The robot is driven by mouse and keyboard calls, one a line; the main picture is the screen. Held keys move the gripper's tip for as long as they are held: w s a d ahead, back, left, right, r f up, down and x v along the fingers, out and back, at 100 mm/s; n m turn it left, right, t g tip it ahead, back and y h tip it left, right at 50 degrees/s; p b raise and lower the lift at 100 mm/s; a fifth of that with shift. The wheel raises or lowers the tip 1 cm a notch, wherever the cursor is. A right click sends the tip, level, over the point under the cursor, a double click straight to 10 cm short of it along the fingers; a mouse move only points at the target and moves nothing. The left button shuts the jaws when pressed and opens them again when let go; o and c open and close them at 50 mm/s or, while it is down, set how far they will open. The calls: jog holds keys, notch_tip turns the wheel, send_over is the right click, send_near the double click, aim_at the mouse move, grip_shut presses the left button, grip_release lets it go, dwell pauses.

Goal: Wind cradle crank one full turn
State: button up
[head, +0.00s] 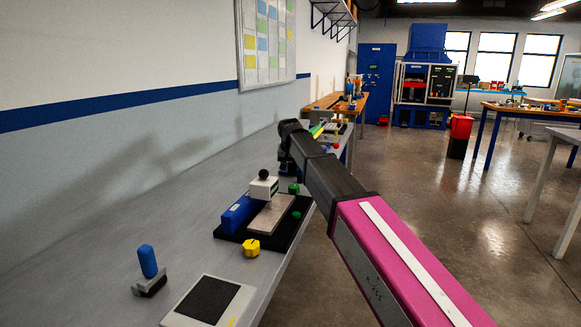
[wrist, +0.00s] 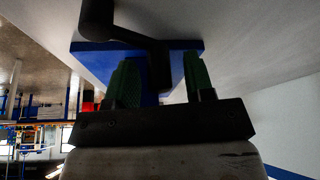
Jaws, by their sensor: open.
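In the wrist view a black crank (wrist: 135,38) stands against a blue block (wrist: 183,62). Its thick end is at the top left, and its bent arm runs down between my fingers. My gripper (wrist: 161,68) has two green ribbed fingers, apart on either side of the crank's dark lower part. I cannot tell whether either finger touches it. In the head view my pink and black arm reaches over the bench, and my gripper and the crank are not clearly visible beyond it.
The grey bench (head: 190,215) runs along the left wall. On it are a blue-handled tool (head: 148,262), a dark square pad (head: 208,299), a yellow knob (head: 251,247) and a black-based fixture with a blue block (head: 238,212). The floor (head: 450,215) to the right is open.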

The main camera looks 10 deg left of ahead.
jog(key=shift+f, duration=0.1)
grip_shut()
jog(key=shift+w+d+m+h, duration=0.25)
jog(key=shift+w+m+h, duration=0.05)
jog(key=shift+m, duration=0.5)
grip_release()
jog(key=v, duration=1)
jog(key=shift+r, duration=0.4)
